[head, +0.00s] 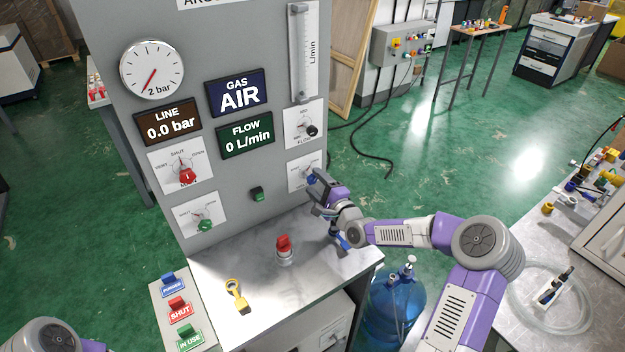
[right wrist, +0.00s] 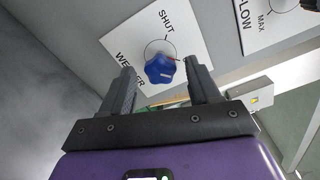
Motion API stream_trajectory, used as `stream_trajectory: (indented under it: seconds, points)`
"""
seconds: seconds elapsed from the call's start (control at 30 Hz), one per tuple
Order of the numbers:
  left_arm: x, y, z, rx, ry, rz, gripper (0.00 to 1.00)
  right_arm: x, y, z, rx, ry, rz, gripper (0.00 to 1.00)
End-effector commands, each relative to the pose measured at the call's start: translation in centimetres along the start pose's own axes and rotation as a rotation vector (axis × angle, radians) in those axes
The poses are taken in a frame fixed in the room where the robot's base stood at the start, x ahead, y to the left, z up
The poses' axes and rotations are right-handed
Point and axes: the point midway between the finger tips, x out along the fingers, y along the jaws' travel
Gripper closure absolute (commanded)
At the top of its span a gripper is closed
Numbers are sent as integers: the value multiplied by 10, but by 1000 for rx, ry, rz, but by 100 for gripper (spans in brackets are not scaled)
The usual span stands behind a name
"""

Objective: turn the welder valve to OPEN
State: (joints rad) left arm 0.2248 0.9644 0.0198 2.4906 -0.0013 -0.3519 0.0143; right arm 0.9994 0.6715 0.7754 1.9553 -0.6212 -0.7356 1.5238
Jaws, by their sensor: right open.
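The welder valve is a blue lobed knob (right wrist: 160,69) on a white plate (right wrist: 128,36) marked SHUT and WELDER. The word OPEN does not show; part of the plate is behind my fingers. In the head view the valve's plate (head: 297,176) is at the lower right of the grey panel, with the blue knob mostly hidden by my gripper. My right gripper (head: 316,184) is open in front of it. In the right wrist view the knob appears between the two open fingers (right wrist: 159,72); I cannot tell whether they touch it. My left gripper is out of view.
The panel also has a red valve knob (head: 187,175), a green valve knob (head: 205,224) and a black flow knob (head: 312,130). The line display (head: 168,121) reads 0.0 bar. A red-topped button (head: 284,244) and yellow tag (head: 237,294) are on the ledge below.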

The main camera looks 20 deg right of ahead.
Motion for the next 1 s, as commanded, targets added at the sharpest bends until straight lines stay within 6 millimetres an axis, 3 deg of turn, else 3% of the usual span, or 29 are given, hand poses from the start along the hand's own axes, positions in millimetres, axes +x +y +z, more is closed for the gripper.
stream_trajectory:
  seconds: [0.1, 0.3, 1.0]
  points:
    - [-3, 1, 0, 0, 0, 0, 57, -21, -1, -1, -1, 3, 1, 39]
    - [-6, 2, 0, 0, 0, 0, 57, -44, 0, 0, 0, 1, 1, 39]
    - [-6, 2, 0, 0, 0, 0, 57, -49, 0, 0, 1, 0, 0, 39]
